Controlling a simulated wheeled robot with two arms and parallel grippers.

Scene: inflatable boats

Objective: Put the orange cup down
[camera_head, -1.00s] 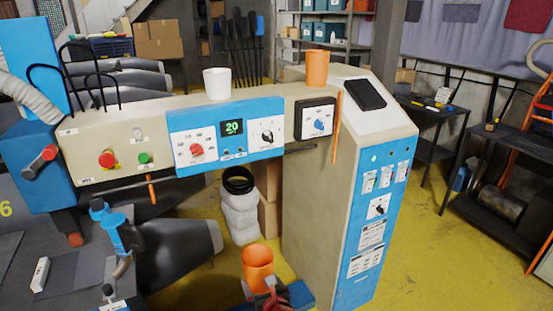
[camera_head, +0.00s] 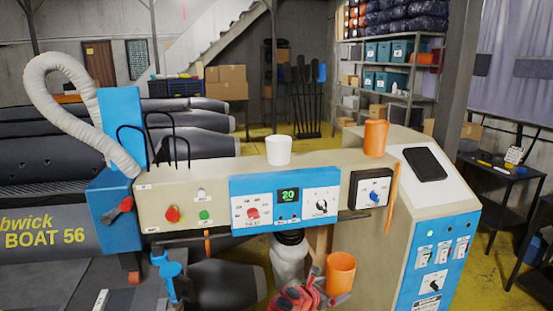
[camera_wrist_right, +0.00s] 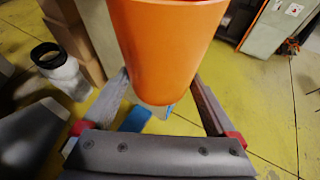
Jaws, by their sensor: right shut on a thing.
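The held orange cup (camera_head: 341,272) is upright in my right gripper (camera_head: 328,298), low in front of the machine's control panel. In the right wrist view the cup (camera_wrist_right: 165,45) fills the space between the two fingers (camera_wrist_right: 160,88), which are shut on it. The cup hangs above the floor with nothing directly under it that I can make out. A second orange cup (camera_head: 376,138) stands on the machine's top ledge, near its right end. My left gripper is not in view.
A white cup (camera_head: 279,150) stands on the beige ledge (camera_head: 322,160), with bare ledge between it and the second orange cup. A dark tablet (camera_head: 425,164) lies on the sloped cabinet top. An orange stick (camera_head: 392,198) and a blue panel (camera_head: 285,202) are on the front.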

